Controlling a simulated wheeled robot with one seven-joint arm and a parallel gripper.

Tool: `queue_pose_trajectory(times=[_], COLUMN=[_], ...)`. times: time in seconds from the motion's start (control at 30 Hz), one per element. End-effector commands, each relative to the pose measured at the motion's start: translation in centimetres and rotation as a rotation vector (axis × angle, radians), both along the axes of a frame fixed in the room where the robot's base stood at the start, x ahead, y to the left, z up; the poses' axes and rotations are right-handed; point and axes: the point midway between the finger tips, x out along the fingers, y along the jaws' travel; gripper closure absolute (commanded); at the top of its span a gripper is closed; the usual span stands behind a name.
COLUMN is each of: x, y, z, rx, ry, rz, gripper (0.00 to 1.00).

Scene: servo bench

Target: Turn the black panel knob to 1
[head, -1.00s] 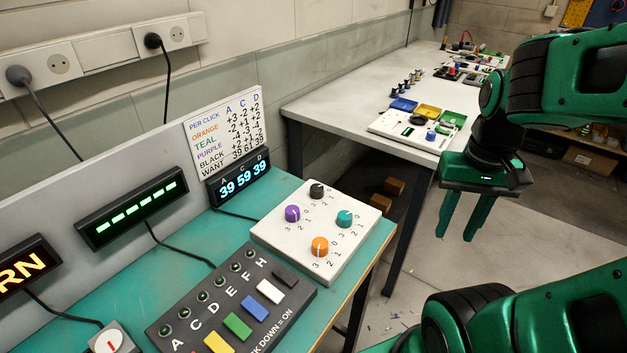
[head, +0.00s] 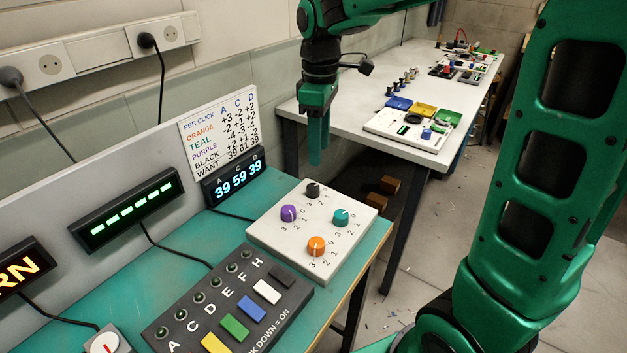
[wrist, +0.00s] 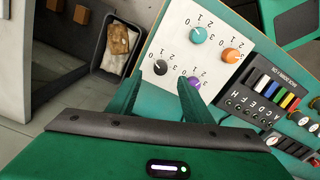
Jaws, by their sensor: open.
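The black knob (head: 313,190) sits at the back corner of the white panel (head: 268,236), with numbers 0 to 3 printed around it. In the wrist view the black knob (wrist: 160,67) lies just beyond and between my fingertips. My gripper (head: 318,160) is open and empty, pointing down above the black knob and apart from it. In the wrist view both fingers of my gripper (wrist: 157,92) show, spread apart. The purple knob (head: 288,213), teal knob (head: 341,217) and orange knob (head: 316,246) share the panel.
A display (head: 235,179) reads 39 59 39 below a sign (head: 219,132) with per-click values and a WANT row of 39 61 39. A switch box (head: 228,308) stands in front of the panel. A second bench (head: 370,90) with several items is behind.

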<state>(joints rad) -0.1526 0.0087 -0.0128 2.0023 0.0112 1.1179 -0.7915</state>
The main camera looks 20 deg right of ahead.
Motion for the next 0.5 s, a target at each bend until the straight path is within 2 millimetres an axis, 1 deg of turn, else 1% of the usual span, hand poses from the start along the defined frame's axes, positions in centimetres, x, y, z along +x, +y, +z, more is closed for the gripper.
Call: queue_pose_trajectory(times=[0.03,0.1,0.17,0.27,0.37,0.5], x=[0.5,0.8,0.9,0.9,0.8,0.8], y=[0.7,1.2,1.3,1.3,1.2,1.1], z=[0.0,-0.2,-0.5,-1.5,-3.0,-5.6], rx=[0.001,0.003,0.003,0.003,0.003,0.003], ry=[0.0,0.001,0.003,0.003,0.004,0.006], rz=[0.031,0.058,0.067,0.068,0.065,0.063], gripper=[0.54,0.54,0.54,0.54,0.54,0.54])
